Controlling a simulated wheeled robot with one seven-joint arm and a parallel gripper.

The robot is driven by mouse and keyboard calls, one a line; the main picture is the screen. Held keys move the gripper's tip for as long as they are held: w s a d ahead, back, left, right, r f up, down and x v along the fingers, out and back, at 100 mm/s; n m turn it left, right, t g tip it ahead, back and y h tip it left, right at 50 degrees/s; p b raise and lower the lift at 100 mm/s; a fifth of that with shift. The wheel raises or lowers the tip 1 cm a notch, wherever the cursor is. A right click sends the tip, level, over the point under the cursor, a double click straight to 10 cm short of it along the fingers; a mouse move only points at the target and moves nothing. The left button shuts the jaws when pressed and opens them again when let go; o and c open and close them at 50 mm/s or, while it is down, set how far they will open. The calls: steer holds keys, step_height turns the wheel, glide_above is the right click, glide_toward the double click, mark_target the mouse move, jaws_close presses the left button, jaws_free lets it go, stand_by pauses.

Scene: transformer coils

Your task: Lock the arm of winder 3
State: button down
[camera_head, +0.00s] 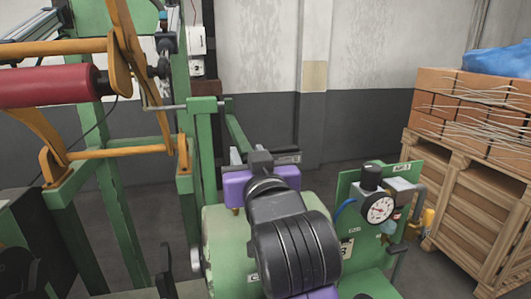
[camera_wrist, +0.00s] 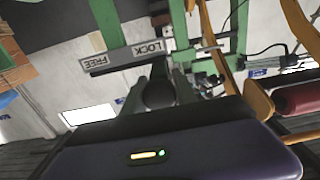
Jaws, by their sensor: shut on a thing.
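My gripper (camera_head: 262,158) is at the winder's green frame in the middle of the head view, with my dark arm in front of it. In the wrist view my gripper (camera_wrist: 158,92) is shut around a dark round knob (camera_wrist: 159,95), which sits between its fingers. Just beyond the knob is a grey plate (camera_wrist: 152,54) marked LOCK and FREE, seen upside down. The winder's orange arm (camera_head: 115,151) and red roller (camera_head: 45,87) are at the left.
A green panel with a pressure gauge (camera_head: 379,208) and yellow fitting stands right of my arm. A small plate partly showing a 3 (camera_head: 347,248) is below it. A wooden crate (camera_head: 470,205) with bricks (camera_head: 475,110) is at the right. A green post (camera_head: 202,150) stands left of my gripper.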

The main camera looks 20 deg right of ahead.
steer(key=shift+a, duration=0.3)
steer(key=c, duration=1)
jaws_free()
steer(key=shift+a, duration=0.1)
steer(key=shift+s, duration=0.1)
steer(key=shift+s+f, duration=0.1)
steer(key=shift+s, duration=0.2)
steer(key=s+b, duration=0.1)
steer(key=s, duration=0.6)
steer(key=shift+b, duration=0.4)
